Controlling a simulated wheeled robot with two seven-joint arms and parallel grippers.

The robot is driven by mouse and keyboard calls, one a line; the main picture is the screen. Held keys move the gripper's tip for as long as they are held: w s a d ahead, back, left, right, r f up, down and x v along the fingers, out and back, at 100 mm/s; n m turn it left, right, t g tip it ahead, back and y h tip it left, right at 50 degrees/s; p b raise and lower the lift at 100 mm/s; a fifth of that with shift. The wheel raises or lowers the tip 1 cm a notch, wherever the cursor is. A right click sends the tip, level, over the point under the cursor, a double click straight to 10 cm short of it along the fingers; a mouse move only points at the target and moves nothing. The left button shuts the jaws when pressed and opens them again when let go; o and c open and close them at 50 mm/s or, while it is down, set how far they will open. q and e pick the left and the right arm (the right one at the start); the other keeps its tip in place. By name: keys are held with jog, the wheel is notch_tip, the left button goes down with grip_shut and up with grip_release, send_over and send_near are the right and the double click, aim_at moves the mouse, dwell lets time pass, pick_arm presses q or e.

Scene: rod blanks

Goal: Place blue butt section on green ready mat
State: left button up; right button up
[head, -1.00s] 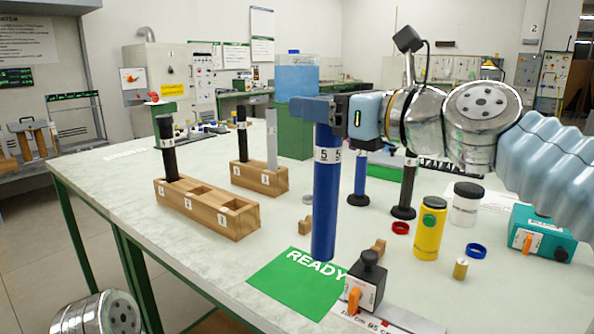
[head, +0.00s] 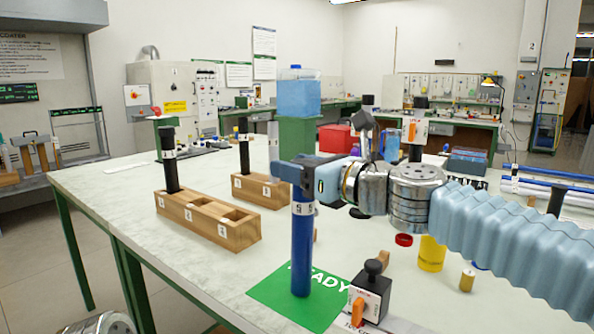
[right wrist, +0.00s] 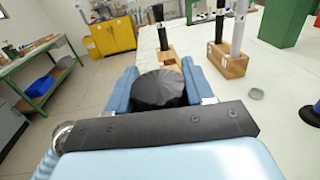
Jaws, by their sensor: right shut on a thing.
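The blue butt section (head: 302,250) is an upright blue rod with a white band marked 5. My right gripper (head: 300,172) is shut around its upper end in the head view. In the right wrist view its dark round top (right wrist: 158,90) sits between the two blue fingers of the right gripper (right wrist: 160,85). The rod's lower end is over the green ready mat (head: 268,291), in front of the white READY lettering, and looks to be at or very near its surface. Contact is hard to tell. My left gripper is out of view.
A switch block with an orange lever (head: 369,293) stands close at the mat's right edge. A wooden rack (head: 205,222) holding a black rod stands to the left, with another rack (head: 262,191) behind. A yellow can (head: 431,253) is partly hidden under my arm.

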jog(key=shift+f, duration=0.1)
jog(key=o, duration=1.4)
jog(key=shift+d, duration=0.1)
jog(key=b+v, duration=0.1)
jog(key=v, duration=1)
jog(key=shift+s+d, duration=0.25)
jog(key=shift+s, duration=0.1)
jog(key=shift+s, duration=0.1)
